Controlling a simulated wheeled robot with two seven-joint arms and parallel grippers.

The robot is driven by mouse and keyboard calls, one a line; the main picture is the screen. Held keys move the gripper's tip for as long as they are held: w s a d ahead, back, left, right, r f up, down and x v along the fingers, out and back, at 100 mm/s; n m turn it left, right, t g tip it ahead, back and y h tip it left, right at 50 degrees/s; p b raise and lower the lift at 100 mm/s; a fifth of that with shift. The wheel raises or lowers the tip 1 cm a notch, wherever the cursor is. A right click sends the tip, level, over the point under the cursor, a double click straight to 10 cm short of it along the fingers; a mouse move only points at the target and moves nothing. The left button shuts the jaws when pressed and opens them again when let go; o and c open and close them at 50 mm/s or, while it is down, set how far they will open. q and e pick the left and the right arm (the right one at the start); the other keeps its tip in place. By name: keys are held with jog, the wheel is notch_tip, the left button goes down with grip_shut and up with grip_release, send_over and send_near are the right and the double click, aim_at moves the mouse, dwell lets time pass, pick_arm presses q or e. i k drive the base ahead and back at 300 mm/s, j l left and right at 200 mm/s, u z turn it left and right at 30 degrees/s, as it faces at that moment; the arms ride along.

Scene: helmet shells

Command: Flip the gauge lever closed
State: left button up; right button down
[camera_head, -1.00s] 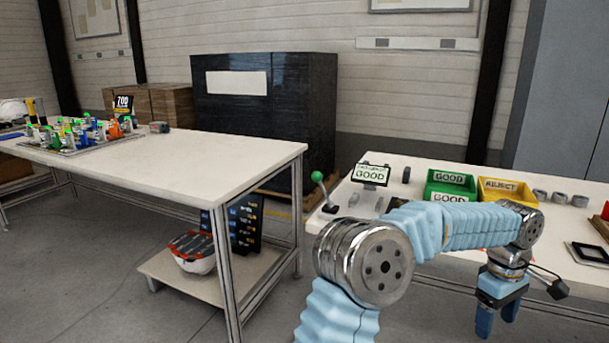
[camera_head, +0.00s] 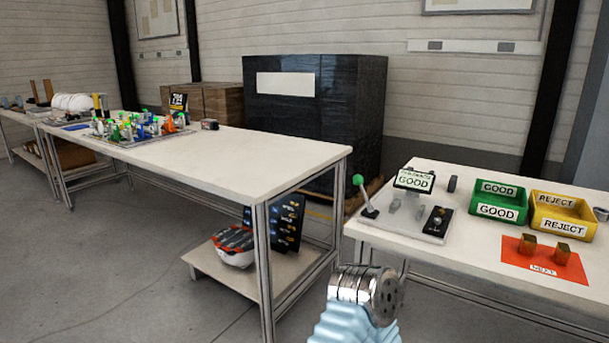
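The gauge lever (camera_head: 365,196) is a thin rod with a green ball knob on top, at the left end of a grey gauge plate (camera_head: 400,229) on the right table. The lever stands up, leaning slightly left. A small display (camera_head: 414,181) reading GOOD stands at the back of the plate. Grey blocks sit in the middle of the plate, and a dark box with small knobs is at its right. Neither gripper is in view. Only a blue-sleeved arm link of mine with a metal joint shows at the bottom, in front of the table and apart from the lever.
A green GOOD bin (camera_head: 499,201) and a yellow REJECT bin (camera_head: 562,217) stand right of the gauge. Two brown parts sit on a red mat (camera_head: 545,259). The left table (camera_head: 260,151) has a mostly clear near end. A floor gap separates the tables.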

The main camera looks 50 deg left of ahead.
aim_at(358, 180)
jog(key=u, duration=0.4)
jog(key=l+u, duration=0.1)
jog(key=u, duration=0.25)
jog(key=i+l+u, duration=0.1)
jog(key=u, duration=0.3)
jog(key=l+u, duration=0.1)
jog(key=u, duration=0.3)
jog(key=i+j, duration=0.3)
jog(key=j+u, duration=0.05)
jog(key=j, duration=0.05)
